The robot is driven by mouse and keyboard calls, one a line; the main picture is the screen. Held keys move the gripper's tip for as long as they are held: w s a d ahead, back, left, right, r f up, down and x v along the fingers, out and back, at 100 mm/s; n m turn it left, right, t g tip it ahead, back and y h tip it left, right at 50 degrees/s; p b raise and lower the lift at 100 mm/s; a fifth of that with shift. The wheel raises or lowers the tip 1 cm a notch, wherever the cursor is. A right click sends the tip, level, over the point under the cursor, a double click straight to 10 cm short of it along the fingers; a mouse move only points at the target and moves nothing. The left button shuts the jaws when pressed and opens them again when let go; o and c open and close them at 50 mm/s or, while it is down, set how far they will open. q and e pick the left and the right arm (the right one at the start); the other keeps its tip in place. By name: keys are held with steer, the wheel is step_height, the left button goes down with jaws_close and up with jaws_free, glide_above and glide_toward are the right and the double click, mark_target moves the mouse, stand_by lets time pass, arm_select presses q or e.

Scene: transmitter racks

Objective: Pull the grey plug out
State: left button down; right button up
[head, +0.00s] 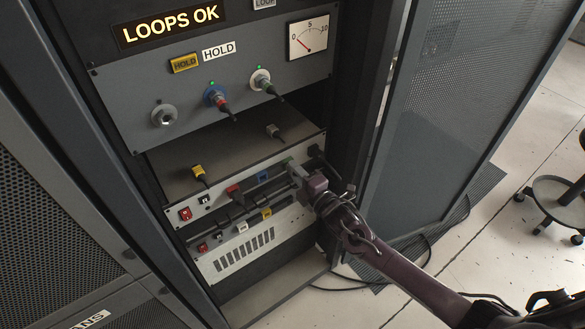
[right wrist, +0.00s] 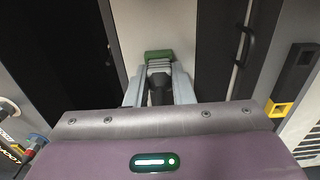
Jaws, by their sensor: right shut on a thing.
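In the right wrist view the gripper (right wrist: 159,90) is shut on a dark, ribbed piece with a green end (right wrist: 159,56). Its fingers hide most of this piece in the head view. My left gripper is out of view.
A yellow plug (head: 198,171) is at left. The lower panel has several coloured pieces. A perforated door (head: 440,110) stands open at right.

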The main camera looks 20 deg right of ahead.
steer(key=shift+s, duration=0.15)
jaws_close()
steer(key=shift+s+d+p, duration=0.1)
steer(key=shift+p, duration=0.2)
steer(key=shift+p+v, duration=1.45)
steer(key=shift+v, duration=1.25)
